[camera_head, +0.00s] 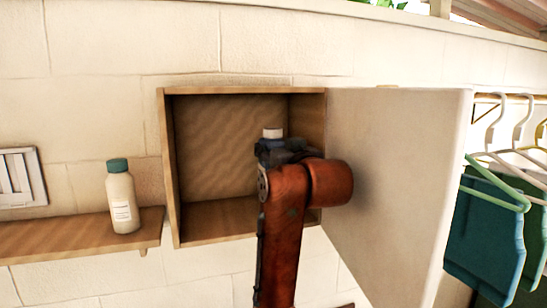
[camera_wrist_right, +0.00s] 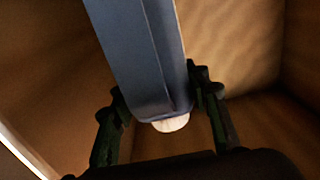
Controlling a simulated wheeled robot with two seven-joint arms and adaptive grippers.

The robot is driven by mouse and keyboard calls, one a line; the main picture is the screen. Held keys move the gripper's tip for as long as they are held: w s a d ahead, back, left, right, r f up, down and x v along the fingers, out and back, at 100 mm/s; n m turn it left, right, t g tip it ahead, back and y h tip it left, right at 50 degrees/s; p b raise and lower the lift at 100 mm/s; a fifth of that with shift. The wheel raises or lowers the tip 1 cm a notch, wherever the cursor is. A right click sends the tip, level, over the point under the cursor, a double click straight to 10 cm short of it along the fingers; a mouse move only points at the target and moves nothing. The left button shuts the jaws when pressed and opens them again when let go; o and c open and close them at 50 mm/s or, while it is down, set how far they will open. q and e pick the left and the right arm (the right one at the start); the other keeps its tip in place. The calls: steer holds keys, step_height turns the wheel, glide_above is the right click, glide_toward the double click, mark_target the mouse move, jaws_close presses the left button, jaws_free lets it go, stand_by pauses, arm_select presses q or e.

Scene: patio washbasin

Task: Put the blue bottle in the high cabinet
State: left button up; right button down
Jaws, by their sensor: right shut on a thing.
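The high cabinet (camera_head: 240,91) is an open-fronted wooden box on the wall, its white door (camera_head: 400,180) swung wide to the right. My right gripper (camera_head: 284,150) is at the cabinet's opening, in its right half, and is shut on the blue bottle (camera_wrist_right: 142,50). In the head view only the bottle's white cap (camera_head: 272,133) clearly shows above the gripper, which hides the body. In the right wrist view the blue body lies between the fingers, with wooden cabinet walls around it. I cannot tell whether the bottle touches the cabinet floor. My left gripper is not in view.
A white bottle with a teal cap (camera_head: 121,197) stands on a wooden shelf (camera_head: 60,237) left of the cabinet. Hangers with teal cloths (camera_head: 487,235) hang at the right, beyond the door. The left half of the cabinet is empty.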

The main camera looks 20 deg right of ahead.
steer(key=shift+w+f, duration=0.2)
steer(key=shift+f, duration=0.75)
steer(key=shift+f, duration=0.15)
steer(key=c, duration=1.1)
jaws_free()
steer(key=shift+f, duration=0.15)
